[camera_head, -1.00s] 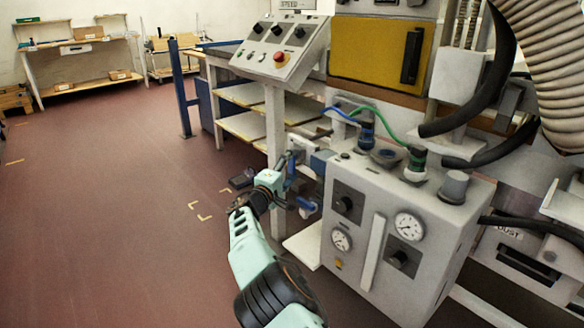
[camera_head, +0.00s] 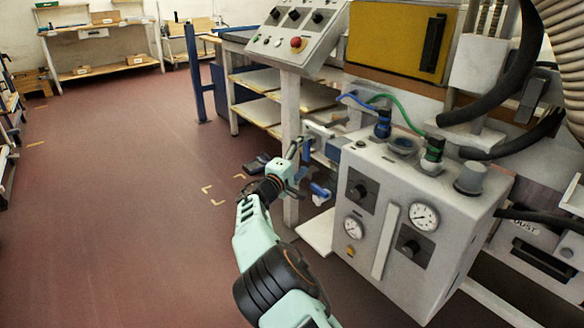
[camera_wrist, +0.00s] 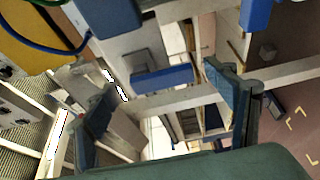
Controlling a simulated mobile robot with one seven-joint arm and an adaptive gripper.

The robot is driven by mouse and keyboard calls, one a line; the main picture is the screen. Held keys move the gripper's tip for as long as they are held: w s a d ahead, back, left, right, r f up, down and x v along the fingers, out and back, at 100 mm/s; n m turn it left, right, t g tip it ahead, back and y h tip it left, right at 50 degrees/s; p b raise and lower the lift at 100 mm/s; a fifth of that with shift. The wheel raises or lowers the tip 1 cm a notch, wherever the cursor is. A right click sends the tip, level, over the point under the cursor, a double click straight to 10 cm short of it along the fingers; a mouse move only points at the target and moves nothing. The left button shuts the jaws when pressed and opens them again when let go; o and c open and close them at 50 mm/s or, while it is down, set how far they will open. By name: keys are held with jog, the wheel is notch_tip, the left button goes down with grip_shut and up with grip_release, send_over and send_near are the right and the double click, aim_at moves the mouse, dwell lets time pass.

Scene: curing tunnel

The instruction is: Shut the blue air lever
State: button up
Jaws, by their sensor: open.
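A blue bar that looks like the air lever (camera_wrist: 162,78) shows in the wrist view, in front of a pale fitting and between my two fingers. It lies crosswise and I see a gap on both sides of it. My gripper (camera_wrist: 168,106) is open around that space; its dark blue-grey fingers stand left and right. In the head view my gripper (camera_head: 298,168) is at the left side of the grey air panel box (camera_head: 385,180), near its blue fittings. The lever is hard to pick out there, partly hidden by my gripper.
A blue part (camera_head: 320,191) hangs just right of and below my gripper. A control console (camera_head: 292,45) with a red button stands above on a pale post. Blue and green hoses run above the box. Open floor (camera_head: 110,200) lies to the left.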

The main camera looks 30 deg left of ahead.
jog(key=s, duration=1)
jog(key=shift+d, duration=0.3)
jog(key=shift+s, duration=0.1)
